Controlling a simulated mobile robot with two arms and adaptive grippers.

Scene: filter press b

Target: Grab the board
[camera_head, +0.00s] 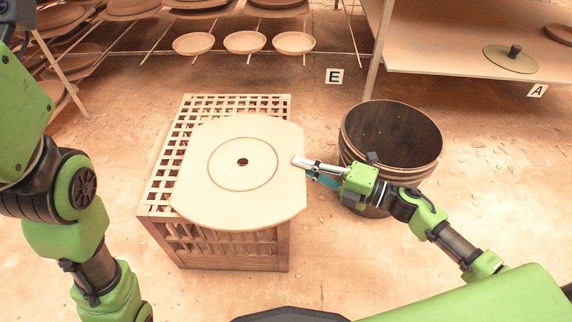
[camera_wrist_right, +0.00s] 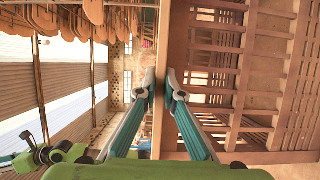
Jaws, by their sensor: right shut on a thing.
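The board (camera_head: 210,155) is a pale, flat panel with rounded ends, a ring groove and a dark centre hole. It lies on a slatted wooden crate (camera_head: 178,125) in the head view. My right gripper (camera_head: 300,168) is at the board's right edge, shut on it. In the right wrist view the board shows edge-on (camera_wrist_right: 163,60) as a strip between the two fingertips (camera_wrist_right: 161,88). My left arm comes in at the left of the head view, but its gripper is out of view.
A dark round bucket (camera_head: 392,135) stands right of the crate, behind my right gripper. Shelves with round plates (camera_head: 243,42) are at the back, and a table (camera_head: 440,55) with a lidded disc (camera_head: 511,58) is at back right. The floor in front is clear.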

